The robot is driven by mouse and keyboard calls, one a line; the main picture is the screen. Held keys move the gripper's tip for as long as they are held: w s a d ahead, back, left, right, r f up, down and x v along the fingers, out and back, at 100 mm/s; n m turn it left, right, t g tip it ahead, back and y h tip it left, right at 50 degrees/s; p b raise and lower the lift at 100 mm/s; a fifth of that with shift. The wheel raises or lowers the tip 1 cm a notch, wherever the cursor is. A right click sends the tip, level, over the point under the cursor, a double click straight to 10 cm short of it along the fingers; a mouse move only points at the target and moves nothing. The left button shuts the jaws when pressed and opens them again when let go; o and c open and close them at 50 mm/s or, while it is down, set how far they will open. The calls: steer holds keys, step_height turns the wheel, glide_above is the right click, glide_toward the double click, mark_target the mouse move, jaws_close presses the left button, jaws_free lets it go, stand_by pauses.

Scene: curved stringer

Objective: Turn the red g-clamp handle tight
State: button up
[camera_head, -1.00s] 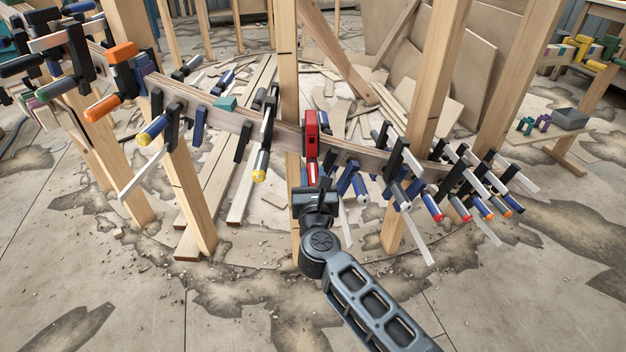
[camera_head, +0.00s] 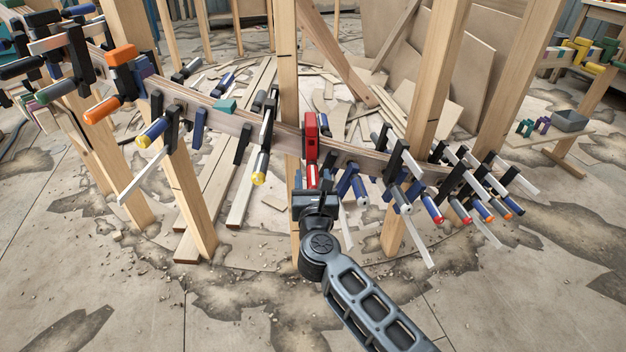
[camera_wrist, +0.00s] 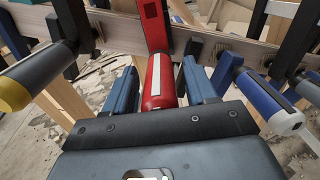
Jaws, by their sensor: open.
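The red g-clamp (camera_head: 311,136) sits on the curved wooden stringer (camera_head: 222,118), near its middle. Its red handle (camera_wrist: 160,82), with a pale stripe along it, points toward my gripper in the wrist view. My gripper (camera_wrist: 163,88) is open, with one blue-grey finger on each side of the handle. A gap shows between the handle and each finger, so it does not look gripped. In the head view my gripper (camera_head: 312,186) is just below the clamp and hides part of the handle.
A yellow-tipped clamp handle (camera_wrist: 38,75) is close on the left in the wrist view. A blue, white-ended handle (camera_wrist: 268,102) is close on the right. Several more clamps line the stringer. Wooden posts (camera_head: 287,80) stand behind it. The floor in front is open.

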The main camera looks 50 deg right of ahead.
steer(key=v, duration=0.7)
steer(key=shift+s+a+p, duration=0.25)
steer(key=shift+a+p, duration=0.05)
steer(key=v, duration=0.7)
stand_by(0.4)
steer(key=shift+s+a, duration=0.1)
steer(key=shift+s, duration=0.05)
stand_by(0.3)
